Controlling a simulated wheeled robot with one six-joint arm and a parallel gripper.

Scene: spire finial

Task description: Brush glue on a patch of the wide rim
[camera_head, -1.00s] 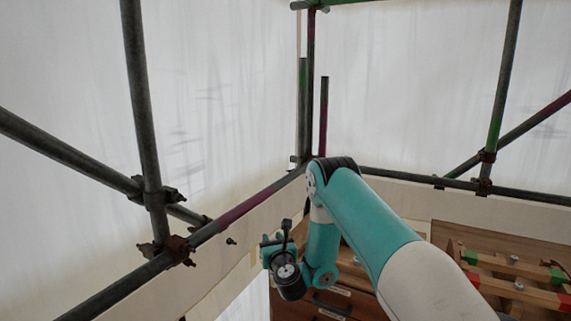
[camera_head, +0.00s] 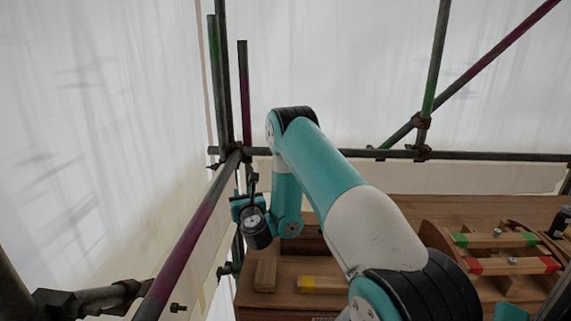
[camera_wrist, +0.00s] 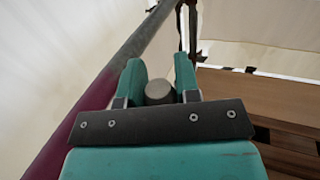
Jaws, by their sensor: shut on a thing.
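My gripper (camera_wrist: 159,74) shows in the wrist view with its two teal fingers on either side of a round, grey-beige end of something (camera_wrist: 159,92). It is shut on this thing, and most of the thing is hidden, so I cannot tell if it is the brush. In the head view my gripper (camera_head: 240,206) is left of the wooden bench, near the scaffold corner, and what it holds is not clear there. I cannot make out the wide rim or any glue for certain.
The wooden bench (camera_head: 360,208) fills the lower right. On it are a yellow-marked bar (camera_head: 322,285), a small wood block (camera_head: 265,275), curved wooden pieces with green-ended (camera_head: 497,240) and red-ended (camera_head: 512,266) bars, and a dark object (camera_head: 561,222). A scaffold pole (camera_head: 187,240) runs close on the left.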

